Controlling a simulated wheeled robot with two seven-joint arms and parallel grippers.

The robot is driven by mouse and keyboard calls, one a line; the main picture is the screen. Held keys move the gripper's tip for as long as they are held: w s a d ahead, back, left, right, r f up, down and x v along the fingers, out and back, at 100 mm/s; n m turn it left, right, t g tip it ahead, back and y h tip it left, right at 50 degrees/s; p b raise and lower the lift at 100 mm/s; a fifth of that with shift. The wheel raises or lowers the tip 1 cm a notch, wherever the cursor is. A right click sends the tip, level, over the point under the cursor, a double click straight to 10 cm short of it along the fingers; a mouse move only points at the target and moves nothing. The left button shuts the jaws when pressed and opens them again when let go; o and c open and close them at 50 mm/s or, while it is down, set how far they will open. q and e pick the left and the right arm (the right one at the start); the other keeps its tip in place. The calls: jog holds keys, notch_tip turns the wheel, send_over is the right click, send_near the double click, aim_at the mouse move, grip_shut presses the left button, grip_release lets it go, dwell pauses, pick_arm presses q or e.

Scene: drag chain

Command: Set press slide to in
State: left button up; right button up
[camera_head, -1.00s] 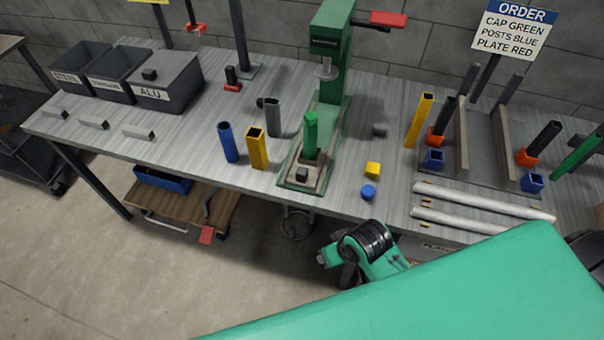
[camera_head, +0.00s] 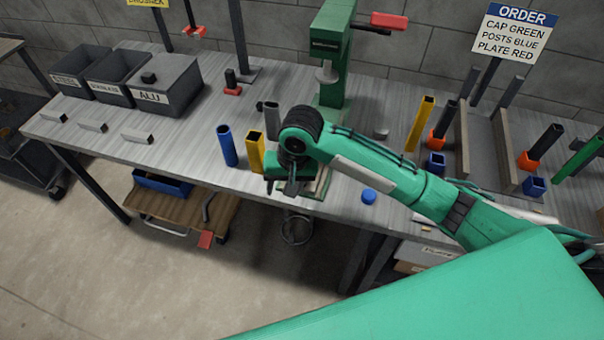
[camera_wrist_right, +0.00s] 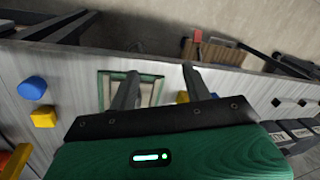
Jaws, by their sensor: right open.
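The green press (camera_head: 331,75) stands at the back middle of the bench, with a red-tipped lever (camera_head: 388,21) and a grey ram above its base. The press slide is mostly hidden behind my right arm in the head view. Only an edge of the green-rimmed base (camera_head: 320,190) shows there. My right gripper (camera_head: 290,188) is at the front end of this base, fingers down. In the right wrist view its two open fingers (camera_wrist_right: 157,80) straddle part of the green-rimmed base (camera_wrist_right: 103,88), and nothing is visibly held. The green post on the slide is hidden. My left gripper is not in view.
Blue (camera_head: 227,146) and yellow (camera_head: 255,152) tubes and a grey tube (camera_head: 271,115) stand left of the press. A blue cap (camera_head: 368,196) lies right of my gripper. Grey bins (camera_head: 165,82) stand back left. The bench's left front is mostly clear.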

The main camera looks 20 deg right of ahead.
jog(key=w+d+r+m+h, duration=0.2)
jog(key=w+d+r+m, duration=0.3)
jog(key=w+d+r, duration=0.2)
jog(key=shift+g, duration=0.4)
jog(key=f, duration=0.4)
jog(key=f+p, duration=0.1)
jog(key=f, duration=0.9)
jog(key=shift+s+a, duration=0.1)
jog(key=shift+a, duration=0.15)
jog(key=shift+p, duration=0.3)
grip_shut()
